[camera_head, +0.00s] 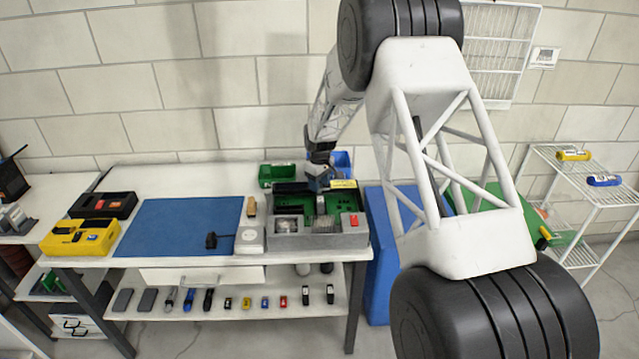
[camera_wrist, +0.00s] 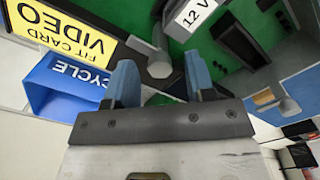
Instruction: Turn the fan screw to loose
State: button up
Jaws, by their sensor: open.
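The open grey computer case (camera_head: 318,241) sits on the workbench with a green board inside. My gripper (camera_head: 319,185) is over the back part of this case in the head view. In the wrist view its two blue fingers (camera_wrist: 161,76) are apart, with nothing gripped. A grey round-ended part (camera_wrist: 160,67) shows between and beyond the fingertips; it may be the fan screw, but I cannot tell for sure, nor whether a finger touches it. In the head view the fan screw is too small or hidden to make out.
A yellow "FIT CARD VIDEO" sign (camera_wrist: 68,32) and a blue recycle bin (camera_wrist: 62,85) are close to my gripper. A part labelled "12 V" (camera_wrist: 191,14) is beside the green board. A blue mat (camera_head: 180,226) lies left of the case. A green bin (camera_head: 278,174) stands behind.

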jog(key=shift+r, duration=3.85)
jog(key=shift+s+r, duration=0.15)
jog(key=shift+r, duration=0.1)
jog(key=s+d+r+m+t, duration=0.15)
jog(key=s+d+r, duration=0.25)
jog(key=s+r, duration=0.85)
jog(key=s+d+r+m, duration=0.4)
jog(key=s+r, duration=0.5)
jog(key=s, duration=0.7)
jog(key=s+d+m, duration=0.2)
jog(key=s, duration=1.3)
jog(key=s+d+m+t, duration=0.1)
jog(key=s+d, duration=0.2)
jog(key=s, duration=1.3)
jog(key=shift+s+f+m, duration=0.2)
jog(key=shift+f+m, duration=0.15)
jog(key=shift+f, duration=0.05)
